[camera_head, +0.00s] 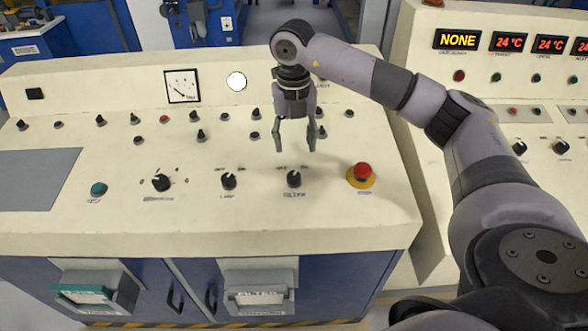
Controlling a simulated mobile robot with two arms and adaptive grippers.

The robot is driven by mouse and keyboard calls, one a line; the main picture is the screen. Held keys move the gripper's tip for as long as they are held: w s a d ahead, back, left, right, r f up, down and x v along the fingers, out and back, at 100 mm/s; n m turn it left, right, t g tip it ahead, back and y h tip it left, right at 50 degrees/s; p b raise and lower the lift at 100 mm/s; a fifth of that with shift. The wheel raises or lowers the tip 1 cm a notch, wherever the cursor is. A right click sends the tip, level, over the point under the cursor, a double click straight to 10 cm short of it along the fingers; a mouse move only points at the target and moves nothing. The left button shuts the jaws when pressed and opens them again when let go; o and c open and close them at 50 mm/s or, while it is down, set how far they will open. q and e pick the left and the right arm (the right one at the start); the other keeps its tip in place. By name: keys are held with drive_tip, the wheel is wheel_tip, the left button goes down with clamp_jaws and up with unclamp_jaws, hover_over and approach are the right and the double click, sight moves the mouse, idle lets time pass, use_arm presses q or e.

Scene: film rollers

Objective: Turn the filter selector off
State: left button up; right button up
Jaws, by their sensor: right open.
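Black rotary selectors stand in the front row of the cream console. The selector with a label that seems to read filter (294,179) is the right one of these, left of the red emergency button. Its label is too small to read surely, and its pointer setting is hard to tell. My right gripper (296,146) points down above and just behind this selector, open, with nothing between its fingers. It looks apart from the knob. My left gripper is not in view.
A red mushroom button (362,171) on a yellow base is close to the right. Another black selector (229,181) and a multi-position knob (161,182) are to the left. Small switches (255,135) stand behind. A display panel (457,39) is at the right.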

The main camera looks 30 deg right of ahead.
sight(294, 175)
drive_tip(key=f, duration=0.4)
drive_tip(key=f+p, duration=0.1)
drive_tip(key=f, duration=0.3)
drive_tip(key=f+p, duration=0.1)
drive_tip(key=f, duration=0.3)
drive_tip(key=shift+w, duration=0.35)
drive_tip(key=shift+r, duration=0.1)
drive_tip(key=shift+c, duration=0.2)
drive_tip(key=c, duration=1.1)
